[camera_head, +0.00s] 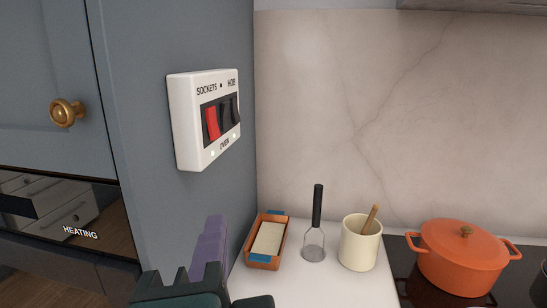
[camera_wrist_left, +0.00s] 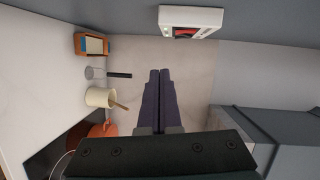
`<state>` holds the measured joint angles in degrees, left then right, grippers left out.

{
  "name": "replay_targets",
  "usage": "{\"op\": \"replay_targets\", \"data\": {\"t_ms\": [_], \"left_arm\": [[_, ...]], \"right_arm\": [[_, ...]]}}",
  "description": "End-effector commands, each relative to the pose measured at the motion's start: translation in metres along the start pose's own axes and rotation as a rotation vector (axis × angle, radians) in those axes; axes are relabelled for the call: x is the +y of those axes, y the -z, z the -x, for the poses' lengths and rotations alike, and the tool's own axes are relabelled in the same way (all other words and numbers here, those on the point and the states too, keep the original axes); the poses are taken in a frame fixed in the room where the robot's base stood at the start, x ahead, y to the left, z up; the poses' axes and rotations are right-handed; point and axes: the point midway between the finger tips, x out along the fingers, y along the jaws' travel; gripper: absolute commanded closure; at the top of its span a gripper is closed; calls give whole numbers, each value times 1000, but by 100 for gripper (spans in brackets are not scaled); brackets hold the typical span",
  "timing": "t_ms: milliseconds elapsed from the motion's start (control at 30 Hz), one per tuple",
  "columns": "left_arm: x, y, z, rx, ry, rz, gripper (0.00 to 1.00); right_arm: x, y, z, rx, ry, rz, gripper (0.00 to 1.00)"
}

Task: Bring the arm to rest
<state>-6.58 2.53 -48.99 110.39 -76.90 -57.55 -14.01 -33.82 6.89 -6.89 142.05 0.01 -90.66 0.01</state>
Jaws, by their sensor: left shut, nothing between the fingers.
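My left gripper (camera_head: 212,250) comes up from the bottom of the head view, with purple fingers and a dark green body. In the left wrist view its two fingers (camera_wrist_left: 160,78) lie together, shut and empty. It is below the white switch panel (camera_head: 205,118) on the blue-grey cabinet side and apart from it. The panel carries a red rocker (camera_head: 212,122) and dark rockers, with the labels SOCKETS, HOB and OVEN. The panel also shows at the top of the left wrist view (camera_wrist_left: 191,22). My right gripper is in neither view.
On the white worktop (camera_head: 315,285) stand an orange tray (camera_head: 263,262) with a pale block, a black-handled utensil (camera_head: 317,208) and a cream pot (camera_head: 360,243) with a wooden handle. An orange casserole (camera_head: 460,258) sits on the black hob. A brass knob (camera_head: 67,112) sticks out at left.

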Motion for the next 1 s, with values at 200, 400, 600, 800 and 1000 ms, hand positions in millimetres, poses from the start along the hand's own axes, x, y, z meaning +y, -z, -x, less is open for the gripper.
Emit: {"op": "replay_targets", "data": {"t_ms": [200, 400, 600, 800, 1000], "left_arm": [[39, -61, 3, -187, -219, 233, 100], [83, -117, 28, -393, -451, 496, 100], [122, -161, 84, -623, -724, 816, 100], [128, -173, 149, -777, -975, 1079, 100], [45, -161, 152, -765, -965, 1068, 100]], "right_arm": [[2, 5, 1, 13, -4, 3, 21], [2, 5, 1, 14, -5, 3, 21], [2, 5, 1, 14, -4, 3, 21], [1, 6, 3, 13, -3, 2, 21], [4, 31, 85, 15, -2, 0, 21]]}}
